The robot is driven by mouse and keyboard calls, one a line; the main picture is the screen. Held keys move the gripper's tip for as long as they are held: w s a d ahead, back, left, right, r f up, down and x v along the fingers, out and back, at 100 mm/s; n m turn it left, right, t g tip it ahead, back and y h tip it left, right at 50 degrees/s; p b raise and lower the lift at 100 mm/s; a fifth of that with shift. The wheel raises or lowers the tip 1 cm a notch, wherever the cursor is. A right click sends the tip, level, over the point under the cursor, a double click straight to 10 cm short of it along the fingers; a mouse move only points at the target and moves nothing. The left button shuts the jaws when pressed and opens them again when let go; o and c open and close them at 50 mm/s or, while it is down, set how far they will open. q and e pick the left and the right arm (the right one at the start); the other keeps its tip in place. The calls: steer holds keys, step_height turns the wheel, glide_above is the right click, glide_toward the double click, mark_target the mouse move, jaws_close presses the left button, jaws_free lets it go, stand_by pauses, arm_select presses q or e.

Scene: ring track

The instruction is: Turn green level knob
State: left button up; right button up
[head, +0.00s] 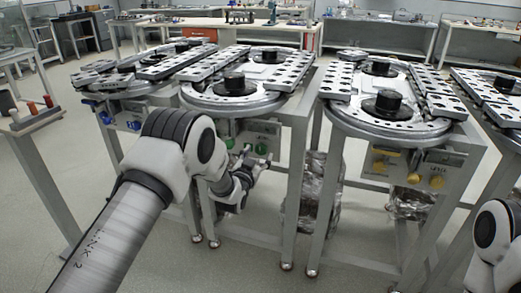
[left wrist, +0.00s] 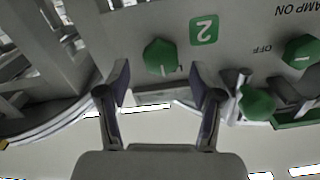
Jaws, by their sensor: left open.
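A green knob (left wrist: 160,57) sits on the grey panel beside a green "2" plate (left wrist: 204,30) in the left wrist view. No "level" label is readable there. My left gripper (left wrist: 160,82) is open, its fingertips on either side below this knob, and nothing is between them. In the head view my left gripper (head: 252,165) is just below a green knob (head: 261,148) on the front of the second table (head: 272,128). A second green knob (left wrist: 300,48) sits by the "OFF" and "LAMP ON" lettering. My right gripper is out of view.
Another green knob-like part (left wrist: 257,102) sticks out near the panel's edge. Neighbouring ring tables carry blue knobs (head: 134,125) and yellow knobs (head: 437,182). Table legs and a wrapped bundle (head: 308,205) stand below; the floor in front is clear.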

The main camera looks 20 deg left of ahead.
arm_select(q)
steer(key=w, duration=0.2)
steer(key=shift+w, duration=0.35)
steer(key=c, duration=1.2)
steer(key=shift+o, duration=0.2)
steer(key=shift+n, duration=0.4)
steer(key=n, duration=0.3)
steer(key=shift+b, duration=0.3)
steer(key=n, duration=0.5)
steer(key=shift+a+f, duration=0.1)
steer(key=n, duration=0.4)
steer(key=shift+a+n+b, duration=0.1)
steer(key=shift+n+b, duration=0.25)
steer(key=shift+n, duration=2.15)
